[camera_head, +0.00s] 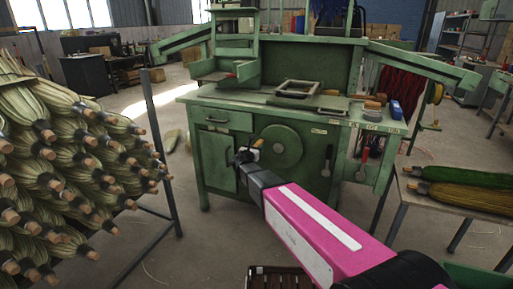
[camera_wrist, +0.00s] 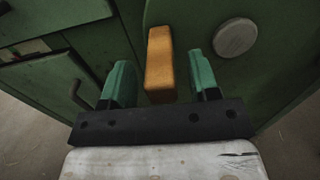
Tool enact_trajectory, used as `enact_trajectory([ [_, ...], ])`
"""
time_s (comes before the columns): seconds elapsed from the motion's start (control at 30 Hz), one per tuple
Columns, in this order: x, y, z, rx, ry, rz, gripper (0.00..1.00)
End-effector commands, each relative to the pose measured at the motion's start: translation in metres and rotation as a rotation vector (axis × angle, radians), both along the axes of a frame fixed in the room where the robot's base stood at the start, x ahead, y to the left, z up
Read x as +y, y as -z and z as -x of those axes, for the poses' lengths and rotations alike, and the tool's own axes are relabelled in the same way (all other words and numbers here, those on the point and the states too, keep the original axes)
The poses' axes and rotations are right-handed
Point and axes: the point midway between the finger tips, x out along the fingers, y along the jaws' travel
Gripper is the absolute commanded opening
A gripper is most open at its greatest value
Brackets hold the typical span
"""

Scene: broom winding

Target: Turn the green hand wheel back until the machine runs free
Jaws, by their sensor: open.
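The green hand wheel (camera_head: 284,150) is a round disc on the front of the green machine. In the wrist view part of the wheel (camera_wrist: 205,22) shows with its grey hub (camera_wrist: 235,38) at the upper right. Its wooden handle (camera_wrist: 159,52) stands between my two green fingers, with a visible gap on each side. My gripper (camera_wrist: 159,70) is open around the handle. In the head view my gripper (camera_head: 243,157) is small and dark, at the wheel's left side.
The machine's drawer and cabinet door (camera_head: 217,160) are left of the wheel. Red-handled levers (camera_head: 363,160) are to its right. A rack of brooms (camera_head: 70,160) stands at the left. A table (camera_head: 470,195) with green and yellow bundles stands at the right.

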Motion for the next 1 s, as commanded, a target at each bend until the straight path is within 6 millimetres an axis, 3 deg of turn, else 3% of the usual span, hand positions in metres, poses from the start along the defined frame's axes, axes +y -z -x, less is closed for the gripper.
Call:
enact_trajectory([
  [0.2,-0.0047,-0.0001,-0.0151,0.0,-0.001,0.0,0.55],
  [0.5,-0.0056,-0.0001,-0.0157,0.0,-0.001,0.0,0.55],
  [0.67,-0.0056,-0.0001,-0.0157,0.0,-0.001,0.0,0.03],
  [1.0,-0.0069,-0.0041,-0.0149,-0.013,-0.001,-0.037,0.0],
])
